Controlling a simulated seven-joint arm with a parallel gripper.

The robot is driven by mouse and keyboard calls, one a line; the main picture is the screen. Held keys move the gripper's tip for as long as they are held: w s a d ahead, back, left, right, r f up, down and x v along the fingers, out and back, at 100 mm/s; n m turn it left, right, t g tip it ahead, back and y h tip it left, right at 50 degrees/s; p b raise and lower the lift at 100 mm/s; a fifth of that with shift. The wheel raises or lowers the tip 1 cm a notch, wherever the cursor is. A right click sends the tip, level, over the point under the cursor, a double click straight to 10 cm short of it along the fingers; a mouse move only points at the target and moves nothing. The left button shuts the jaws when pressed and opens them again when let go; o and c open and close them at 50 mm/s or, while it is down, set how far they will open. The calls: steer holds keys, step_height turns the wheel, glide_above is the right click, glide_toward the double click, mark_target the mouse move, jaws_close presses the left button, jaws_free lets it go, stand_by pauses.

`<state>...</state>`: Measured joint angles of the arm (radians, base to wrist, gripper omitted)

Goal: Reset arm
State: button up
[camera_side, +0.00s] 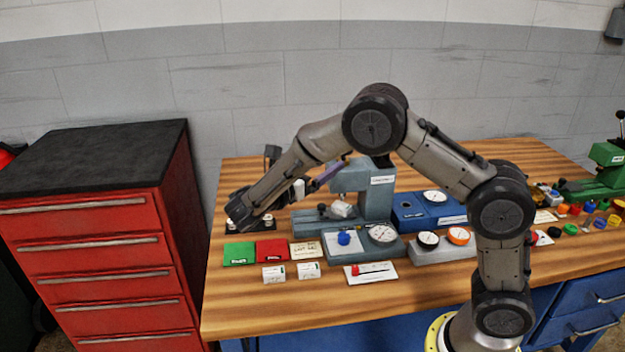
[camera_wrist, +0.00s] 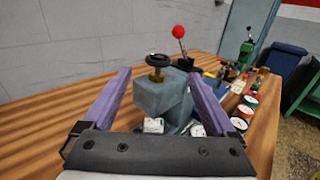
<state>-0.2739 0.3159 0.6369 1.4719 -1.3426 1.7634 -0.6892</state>
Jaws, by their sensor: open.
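My gripper (camera_side: 328,174) is in the left half of the side view, above the bench and pointing right, close to the upper part of a grey-blue machine (camera_side: 376,204). In the wrist view, my gripper (camera_wrist: 160,74) has its two purple fingers spread wide with nothing held between them. The machine (camera_wrist: 160,100), with a dark handwheel on top, appears between and beyond the fingers. I cannot tell from these views whether a finger touches it.
The wooden bench (camera_side: 290,318) carries green and red pads, small white cards, dial gauges (camera_side: 382,233) and a blue box (camera_side: 408,212). A red-knobbed lever (camera_wrist: 179,33) rises behind the machine. A red drawer cabinet (camera_side: 95,255) stands left. The bench's front strip is clear.

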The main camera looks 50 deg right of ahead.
steer(key=s+d+r+m+g+y, duration=0.25)
steer(key=s+d+r+m, duration=0.25)
steer(key=s+r, duration=0.45)
steer(key=s+m+t+y, duration=0.1)
steer(key=s+m+y, duration=0.1)
steer(key=s+y, duration=0.35)
steer(key=s+a+f+m+t+y, duration=0.3)
steer(key=s+a+f+m+y, duration=0.1)
steer(key=a, duration=0.3)
steer(key=s+a+f+m+t+y, duration=0.4)
steer(key=s+a+m+y, duration=0.2)
steer(key=a, duration=0.2)
steer(key=shift+a+m, duration=0.15)
steer(key=shift+m, duration=0.15)
